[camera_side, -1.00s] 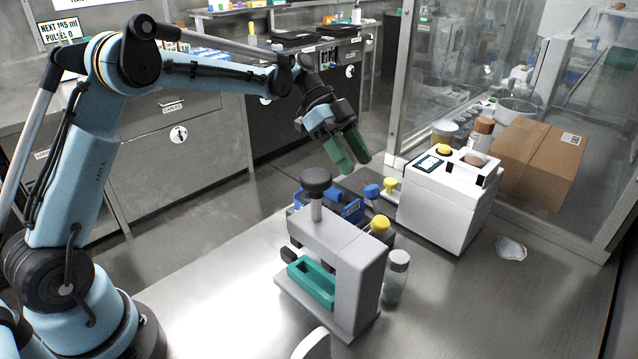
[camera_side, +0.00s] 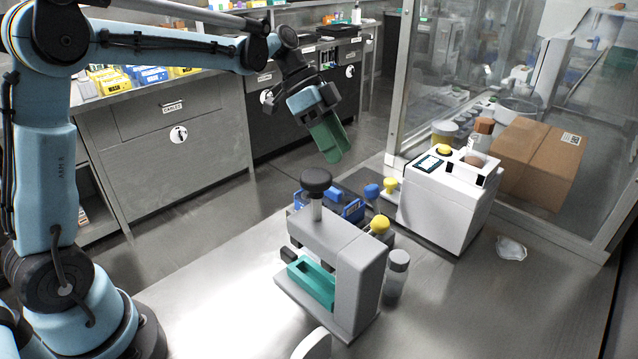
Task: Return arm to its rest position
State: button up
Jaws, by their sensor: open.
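My gripper (camera_side: 330,152) hangs in the air above the far edge of the steel table, with its green fingers pointing down and slightly right. It is open, and nothing shows between the fingers; one finger largely hides the other from this side. It is apart from everything below it. My arm reaches from the left, with the upper link nearly upright and the forearm roughly level.
A grey press (camera_side: 345,255) with a black knob and a green tray (camera_side: 315,281) stands below the gripper. Behind it are a blue rack (camera_side: 352,211) and yellow-topped and blue-topped items.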

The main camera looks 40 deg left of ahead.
jog(key=s+a+f+n+t+y, duration=0.1)
jog(key=s+f+n+t+y, duration=0.1)
jog(key=s+n, duration=0.4)
jog(key=s+a+f+n+t+y, duration=0.2)
jog(key=s+n, duration=0.4)
jog(key=s, duration=0.4)
jog(key=t+y, duration=0.1)
jog(key=y, duration=0.1)
jog(key=shift+t+y, duration=0.4)
